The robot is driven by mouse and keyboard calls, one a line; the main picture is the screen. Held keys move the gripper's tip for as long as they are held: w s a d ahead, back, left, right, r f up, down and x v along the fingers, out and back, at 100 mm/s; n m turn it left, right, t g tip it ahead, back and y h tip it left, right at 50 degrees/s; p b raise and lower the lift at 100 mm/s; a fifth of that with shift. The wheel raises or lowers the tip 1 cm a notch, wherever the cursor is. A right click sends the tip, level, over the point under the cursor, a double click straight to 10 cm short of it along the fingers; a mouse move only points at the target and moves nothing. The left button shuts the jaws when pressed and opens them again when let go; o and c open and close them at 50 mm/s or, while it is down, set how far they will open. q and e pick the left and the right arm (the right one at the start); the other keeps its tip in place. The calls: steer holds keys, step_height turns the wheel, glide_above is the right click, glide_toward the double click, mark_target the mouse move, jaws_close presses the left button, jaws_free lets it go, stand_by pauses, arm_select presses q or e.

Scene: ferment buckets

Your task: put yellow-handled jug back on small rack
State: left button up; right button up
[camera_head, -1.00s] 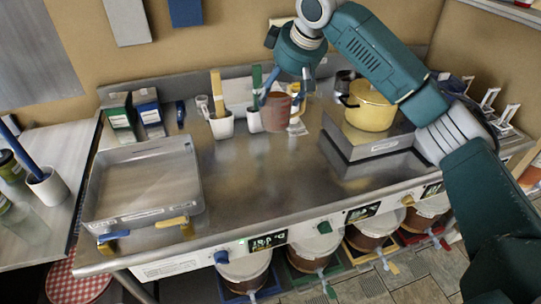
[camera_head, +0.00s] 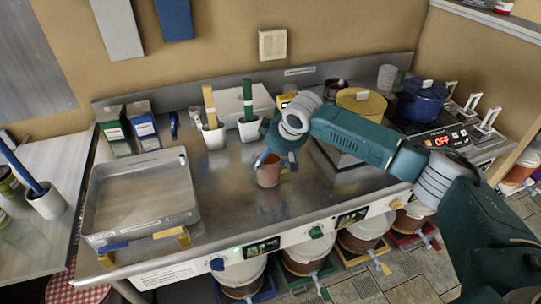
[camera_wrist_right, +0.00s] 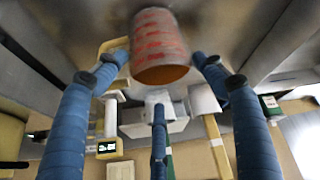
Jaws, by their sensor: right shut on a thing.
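My right gripper (camera_head: 281,160) is shut on a reddish-brown jug (camera_head: 268,174) over the front middle of the steel worktop. In the right wrist view the jug (camera_wrist_right: 159,48) sits between the fingers, with red markings on its side. A yellow bar (camera_wrist_right: 113,44) beside it looks like its handle; a finger partly covers where they meet. The jug looks about upright, and I cannot tell if its base touches the worktop. I cannot make out for sure which thing is the small rack. My left gripper is not in view.
A steel tray (camera_head: 99,238) stands at the left. Two white cups with a yellow-handled tool (camera_head: 209,107) and a green-handled tool (camera_head: 247,100) stand behind the jug. A yellow pot (camera_head: 361,103) and a blue pot (camera_head: 423,100) stand at right.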

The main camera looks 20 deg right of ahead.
steer(key=shift+w+f, duration=0.1)
steer(key=shift+f, duration=0.15)
steer(key=o, duration=2)
steer(key=shift+f, duration=0.15)
